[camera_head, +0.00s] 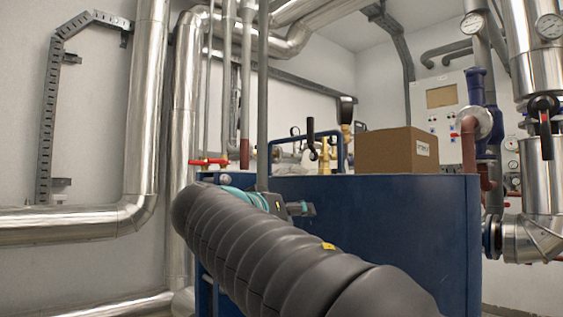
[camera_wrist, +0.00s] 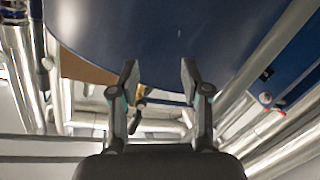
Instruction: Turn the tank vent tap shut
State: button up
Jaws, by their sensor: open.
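The blue tank (camera_head: 380,215) stands in the middle of the head view, partly behind my arm. A red-handled tap (camera_head: 208,162) sits at its upper left edge. A black lever (camera_head: 311,138) and a brass fitting with a black top (camera_head: 346,112) stand above the tank; I cannot tell which tap is the vent. My gripper (camera_head: 303,209) is in front of the tank's blue side, below these taps. In the wrist view my gripper (camera_wrist: 160,82) is open and empty, with blue surface (camera_wrist: 150,40) beyond its fingertips. A small brass and black part (camera_wrist: 138,114) shows between the fingers.
A cardboard box (camera_head: 385,152) sits on top of the tank. A thin vertical grey pipe (camera_head: 263,100) rises close beside my gripper. Large silver pipes (camera_head: 145,110) run at the left, and more pipes with gauges (camera_head: 548,27) stand at the right.

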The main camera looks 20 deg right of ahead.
aim_at(308, 122)
jog(key=w+a+r+m+g+h, duration=0.1)
jog(key=a+r+m+h, duration=0.25)
jog(key=r, duration=0.45)
jog(key=w+a+r+m+h, duration=0.1)
jog(key=a+r+m+h, duration=0.1)
jog(key=r+m+h, duration=0.35)
jog(key=w+d+r+p, duration=0.1)
jog(key=d+r, duration=0.1)
jog(key=d, duration=0.2)
jog(key=w+d+r+n+y+p, duration=0.1)
jog(key=d+r, duration=0.1)
jog(key=d, duration=0.2)
jog(key=w+d+r+y+p, duration=0.1)
jog(key=d+r, duration=0.2)
jog(key=d, duration=0.1)
jog(key=shift+w+d+n+p, duration=0.15)
jog(key=shift+w+n+p, duration=0.25)
jog(key=shift+f, duration=0.1)
grip_shut()
